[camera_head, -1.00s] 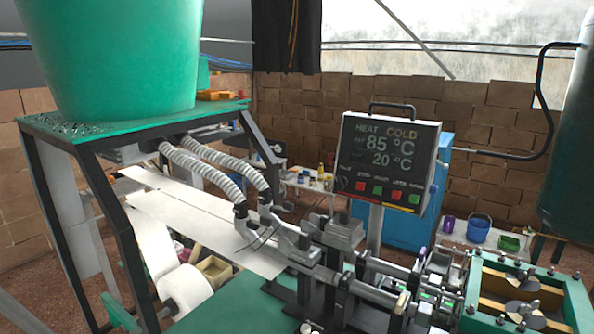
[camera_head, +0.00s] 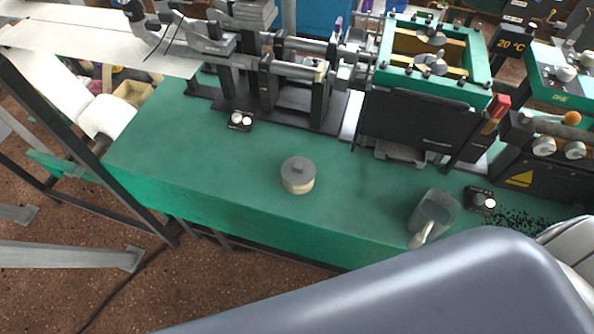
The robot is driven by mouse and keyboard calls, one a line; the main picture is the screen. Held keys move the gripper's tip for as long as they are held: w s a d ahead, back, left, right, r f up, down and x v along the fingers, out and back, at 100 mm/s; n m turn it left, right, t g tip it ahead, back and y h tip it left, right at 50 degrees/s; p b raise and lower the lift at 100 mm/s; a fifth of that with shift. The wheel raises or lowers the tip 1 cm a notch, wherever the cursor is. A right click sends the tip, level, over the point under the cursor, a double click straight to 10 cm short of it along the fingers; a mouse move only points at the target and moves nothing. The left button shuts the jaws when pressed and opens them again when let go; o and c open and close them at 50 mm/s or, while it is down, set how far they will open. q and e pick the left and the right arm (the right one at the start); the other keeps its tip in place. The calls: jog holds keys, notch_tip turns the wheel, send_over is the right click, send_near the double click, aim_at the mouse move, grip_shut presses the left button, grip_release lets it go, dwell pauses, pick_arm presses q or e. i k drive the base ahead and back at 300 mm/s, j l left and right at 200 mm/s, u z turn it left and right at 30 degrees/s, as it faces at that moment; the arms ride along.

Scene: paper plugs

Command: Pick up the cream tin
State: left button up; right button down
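A small round tin (camera_head: 297,185) with a cream body and a grey knobbed lid stands upright on the green table in the camera_head view. Neither of my grippers is in view. A large smooth grey shape that may be part of my own body fills the lower right of the picture.
A grey scoop-like container (camera_head: 432,215) stands at the right, near a small knob box (camera_head: 480,199) and spilled black granules (camera_head: 525,219). Another knob box (camera_head: 241,120) sits behind the tin.

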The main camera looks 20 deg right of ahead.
aim_at(293, 191)
jog(key=k+j+z, duration=0.2)
jog(key=j+z, duration=0.2)
jog(key=k+j+z, duration=0.2)
jog(key=z, duration=0.15)
jog(key=k+j+z, duration=0.25)
jog(key=z, duration=0.15)
